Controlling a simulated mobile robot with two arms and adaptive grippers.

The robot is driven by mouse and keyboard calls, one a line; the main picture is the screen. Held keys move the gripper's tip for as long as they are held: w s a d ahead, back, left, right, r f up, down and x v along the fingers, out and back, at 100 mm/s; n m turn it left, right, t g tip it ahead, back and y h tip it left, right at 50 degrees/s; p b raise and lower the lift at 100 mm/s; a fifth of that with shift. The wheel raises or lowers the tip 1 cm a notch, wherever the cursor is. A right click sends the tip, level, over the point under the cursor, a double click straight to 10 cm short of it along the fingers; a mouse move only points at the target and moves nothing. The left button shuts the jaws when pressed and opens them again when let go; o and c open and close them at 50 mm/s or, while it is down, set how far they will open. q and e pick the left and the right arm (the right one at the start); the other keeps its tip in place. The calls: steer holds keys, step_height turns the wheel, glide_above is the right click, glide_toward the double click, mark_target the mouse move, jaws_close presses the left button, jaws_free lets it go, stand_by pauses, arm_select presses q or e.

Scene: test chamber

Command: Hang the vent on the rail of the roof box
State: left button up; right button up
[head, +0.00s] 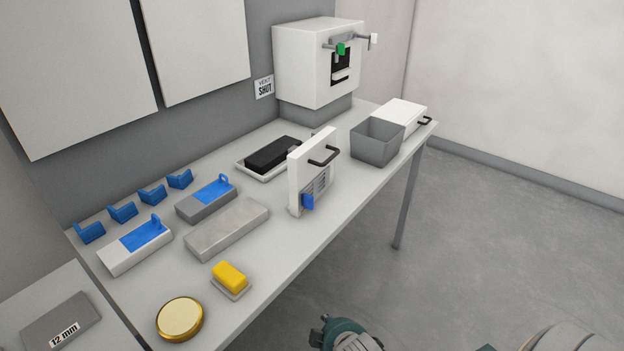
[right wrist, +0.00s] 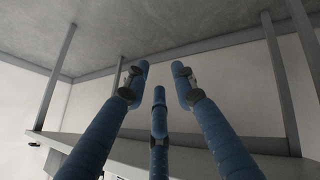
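The likely vent (head: 302,177), a white upright panel with a dark handle on top, a grey slatted part and a blue tab, stands near the table's front edge. The likely roof box (head: 312,69) is a white box on a grey base at the back, with a dark opening in its front. My right gripper (right wrist: 160,80) shows in the right wrist view with blue fingers spread, open and empty, below the table's level. My left gripper is not in view.
A grey open bin (head: 377,144) and a white box with a handle (head: 399,117) stand right of the panel. A black block on a tray (head: 268,160), grey and white blocks, blue brackets, a yellow block (head: 229,277) and a gold disc (head: 180,319) occupy the left. Open floor lies right.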

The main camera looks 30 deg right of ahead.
steer(key=w+d+r+n+t+h, duration=0.1)
steer(key=w+d+r+t, duration=0.15)
steer(key=r, duration=0.35)
steer(key=w+d+r+t+h+b, duration=0.1)
steer(key=w+d+r, duration=0.2)
steer(key=w+r, duration=0.15)
steer(key=w+d+r+n+t+h, duration=0.1)
steer(key=w+d+r, duration=0.15)
steer(key=r, duration=0.35)
steer(key=n+t+h, duration=0.3)
steer(key=n+t, duration=0.2)
steer(key=t, duration=0.1)
glide_toward(331, 157)
steer(key=shift+g, duration=0.25)
steer(key=p+x, duration=0.1)
steer(key=x, duration=0.8)
steer(key=shift+w+r+p, duration=0.15)
steer(key=shift+r+p, duration=0.05)
steer(key=shift+p, duration=0.15)
steer(key=shift+w+d, duration=0.15)
steer(key=shift+w, duration=0.3)
steer(key=shift+s, duration=0.1)
jaws_close()
steer(key=shift+r, duration=0.1)
